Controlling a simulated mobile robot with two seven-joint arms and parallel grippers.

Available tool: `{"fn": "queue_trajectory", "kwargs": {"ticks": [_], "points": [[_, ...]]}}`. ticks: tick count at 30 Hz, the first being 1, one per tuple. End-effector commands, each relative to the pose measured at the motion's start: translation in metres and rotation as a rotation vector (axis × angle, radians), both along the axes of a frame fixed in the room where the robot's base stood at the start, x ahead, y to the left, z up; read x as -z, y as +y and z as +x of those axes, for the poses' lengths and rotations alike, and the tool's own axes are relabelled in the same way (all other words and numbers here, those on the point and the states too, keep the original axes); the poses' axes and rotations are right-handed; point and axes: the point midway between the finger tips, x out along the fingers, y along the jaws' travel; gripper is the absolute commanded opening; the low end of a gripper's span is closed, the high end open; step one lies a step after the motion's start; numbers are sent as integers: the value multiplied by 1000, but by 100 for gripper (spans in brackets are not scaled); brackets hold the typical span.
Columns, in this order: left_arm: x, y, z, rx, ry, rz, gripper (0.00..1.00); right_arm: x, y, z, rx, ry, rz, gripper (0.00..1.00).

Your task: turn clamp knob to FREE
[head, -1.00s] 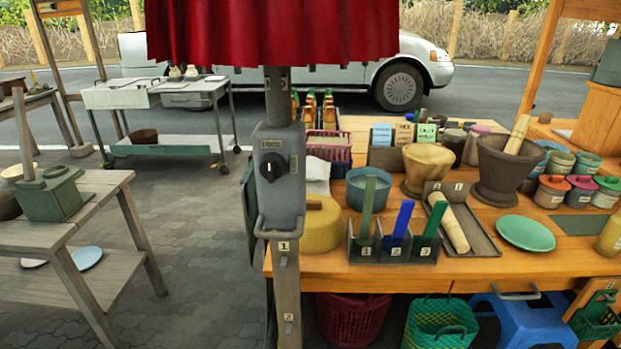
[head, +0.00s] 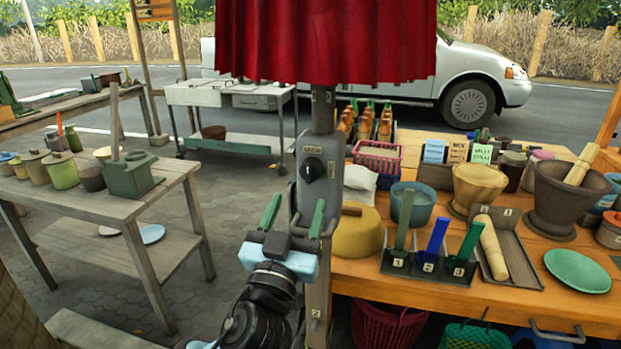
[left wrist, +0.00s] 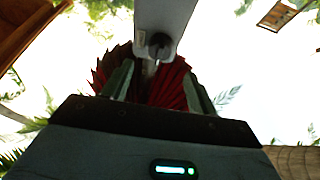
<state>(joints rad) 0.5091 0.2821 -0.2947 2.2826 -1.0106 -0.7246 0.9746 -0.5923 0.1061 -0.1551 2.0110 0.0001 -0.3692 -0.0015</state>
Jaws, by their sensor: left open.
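The clamp knob (head: 313,169) is a round black knob on a grey box (head: 318,197) fixed to the post under the red canopy. A small label plate (head: 313,149) sits just above it, too small to read. My left gripper (head: 294,212) is open and empty, with green fingers pointing up, in front of and a little below the knob. In the left wrist view the knob (left wrist: 160,44) shows beyond and between the two fingers (left wrist: 159,85), apart from them. My right gripper is not in view.
The orange stall table (head: 560,240) on the right holds a mortar (head: 565,200), a yellow rounded object (head: 355,232) and a numbered holder (head: 428,265) close to the post. A wooden table (head: 100,215) stands left. Paved floor lies between.

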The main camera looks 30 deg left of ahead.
Motion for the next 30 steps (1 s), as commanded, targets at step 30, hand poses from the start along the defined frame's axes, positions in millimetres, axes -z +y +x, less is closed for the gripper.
{"fn": "queue_trajectory", "kwargs": {"ticks": [30], "points": [[-27, 17, 64, 0, 1, 1, 43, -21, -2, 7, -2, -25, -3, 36]]}}
